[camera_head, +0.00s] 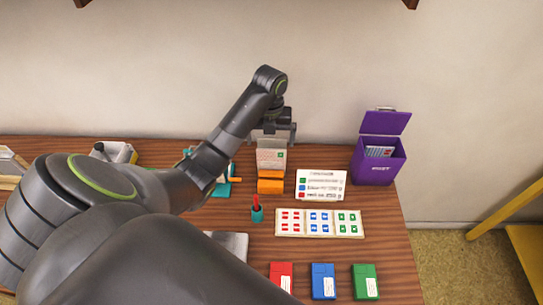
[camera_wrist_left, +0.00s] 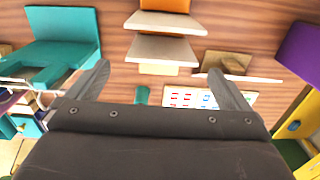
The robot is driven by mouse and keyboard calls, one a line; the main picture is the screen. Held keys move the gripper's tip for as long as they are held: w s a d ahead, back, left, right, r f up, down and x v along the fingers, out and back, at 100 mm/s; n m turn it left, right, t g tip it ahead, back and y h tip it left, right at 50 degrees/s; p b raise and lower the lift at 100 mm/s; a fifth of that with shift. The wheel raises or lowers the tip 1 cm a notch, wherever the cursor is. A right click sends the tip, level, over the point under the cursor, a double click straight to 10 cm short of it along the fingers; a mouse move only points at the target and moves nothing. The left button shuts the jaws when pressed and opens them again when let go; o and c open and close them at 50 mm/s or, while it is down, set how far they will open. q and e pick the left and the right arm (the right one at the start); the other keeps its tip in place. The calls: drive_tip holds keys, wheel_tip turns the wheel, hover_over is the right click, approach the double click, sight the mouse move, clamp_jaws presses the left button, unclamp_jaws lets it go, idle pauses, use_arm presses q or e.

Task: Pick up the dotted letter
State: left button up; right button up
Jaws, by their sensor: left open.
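In the left wrist view the open jaws (camera_wrist_left: 157,85) hold nothing. My right gripper is not in view.
A purple box (camera_head: 373,168) with an open lid stands at the right. Red, blue (camera_head: 323,281) and green inkpads line the front.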

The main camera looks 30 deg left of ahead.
sight(271, 151)
use_arm(q)
drive_tip(key=shift+d+f+b, duration=0.1)
drive_tip(key=shift+f+b, duration=0.6)
drive_tip(key=shift+f, duration=2.15)
drive_tip(key=c, duration=1.1)
